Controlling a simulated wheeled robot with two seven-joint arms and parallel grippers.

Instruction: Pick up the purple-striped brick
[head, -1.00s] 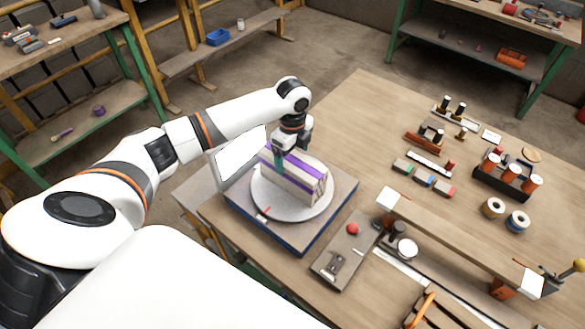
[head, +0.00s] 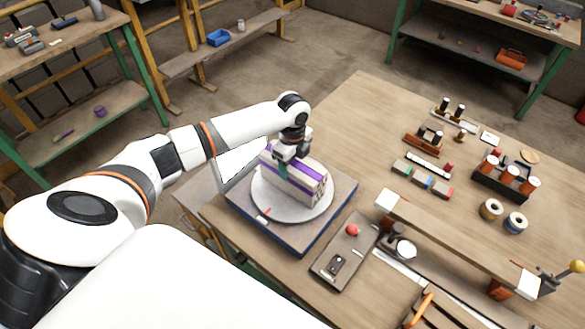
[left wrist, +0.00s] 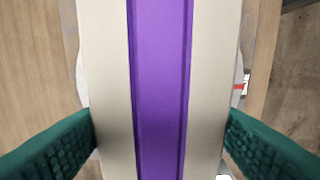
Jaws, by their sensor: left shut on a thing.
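The purple-striped brick (head: 306,186) is a pale block with purple bands and holes in its near end. It sits on a round grey plate (head: 263,205) on a blue-sided base. My left gripper (head: 287,168) comes down over the brick from above. In the left wrist view the brick's purple stripe (left wrist: 160,90) runs up the middle, and the green fingers of my left gripper (left wrist: 160,145) press against its two sides. The gripper is shut on the brick. I cannot tell any gap between brick and plate. My right gripper is not in view.
A grey board with a red knob (head: 352,230) lies just right of the base. A long wooden beam (head: 455,240) crosses the front right. Spools (head: 491,209) and small blocks (head: 423,179) stand farther right. The table's far middle (head: 360,120) is clear.

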